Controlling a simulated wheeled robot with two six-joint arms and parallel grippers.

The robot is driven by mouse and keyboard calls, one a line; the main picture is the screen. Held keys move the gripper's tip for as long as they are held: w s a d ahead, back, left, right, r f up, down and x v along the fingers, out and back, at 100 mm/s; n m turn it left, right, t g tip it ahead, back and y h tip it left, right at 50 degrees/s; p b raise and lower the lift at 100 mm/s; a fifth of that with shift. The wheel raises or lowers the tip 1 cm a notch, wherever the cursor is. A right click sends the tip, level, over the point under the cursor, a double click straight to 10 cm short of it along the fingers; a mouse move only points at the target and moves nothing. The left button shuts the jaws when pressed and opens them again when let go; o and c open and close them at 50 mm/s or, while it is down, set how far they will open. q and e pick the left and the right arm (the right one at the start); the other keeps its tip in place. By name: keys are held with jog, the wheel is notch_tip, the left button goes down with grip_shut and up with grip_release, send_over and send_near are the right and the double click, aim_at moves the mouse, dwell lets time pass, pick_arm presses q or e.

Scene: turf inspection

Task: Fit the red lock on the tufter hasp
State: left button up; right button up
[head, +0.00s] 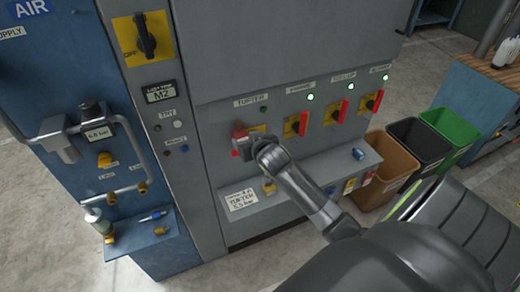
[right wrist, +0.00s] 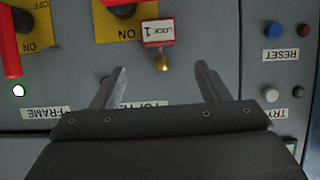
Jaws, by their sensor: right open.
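The red lock (right wrist: 161,54) shows in the right wrist view with a white "LOCK 1" label, a red body and a small brass part. It is at the edge of the yellow tufter switch plate (right wrist: 125,28); whether its shackle passes through the hasp cannot be told. In the head view a small red shape (head: 240,133) shows at the tufter switch, left of my gripper. My right gripper (right wrist: 163,84) is open and empty, with the lock beyond and roughly between its fingertips. In the head view the gripper (head: 260,148) covers much of the tufter switch. My left gripper is not in view.
Several red-handled switches (head: 338,110) with green lamps sit right of the tufter switch. A grey ledge (head: 318,168) with tags and a blue item (head: 358,153) juts out below. Brown (head: 388,170), black (head: 420,145) and green (head: 452,128) bins stand at the right. Blue air panel (head: 60,80) at left.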

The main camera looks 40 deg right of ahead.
jog(key=b+v, duration=0.1)
jog(key=v, duration=0.8)
jog(key=shift+s, duration=0.15)
jog(key=s+d+f+g+b, duration=0.1)
jog(key=s+f+g, duration=0.15)
jog(key=f, duration=0.95)
jog(key=s+d+f+g+b, duration=0.15)
jog(key=s+f, duration=0.25)
jog(key=f, duration=0.8)
jog(key=s+f+g+b, duration=0.2)
jog(key=s+f, duration=0.1)
jog(key=f, duration=0.9)
jog(key=s+a+f+g, duration=0.1)
jog(key=s+a+f, duration=0.1)
jog(key=s+f, duration=0.5)
jog(key=s+a+f+n+g+y+b, duration=0.1)
jog(key=s+a+f+g, duration=0.1)
jog(key=s+f, duration=0.6)
jog(key=s+a+f+n+g+y+b, duration=0.1)
jog(key=s+f, duration=0.7)
jog(key=s, duration=0.9)
jog(key=shift+s+a+g, duration=0.3)
jog(key=shift+a+g, duration=0.4)
jog(key=shift+a, duration=0.4)
jog(key=shift+c, duration=0.3)
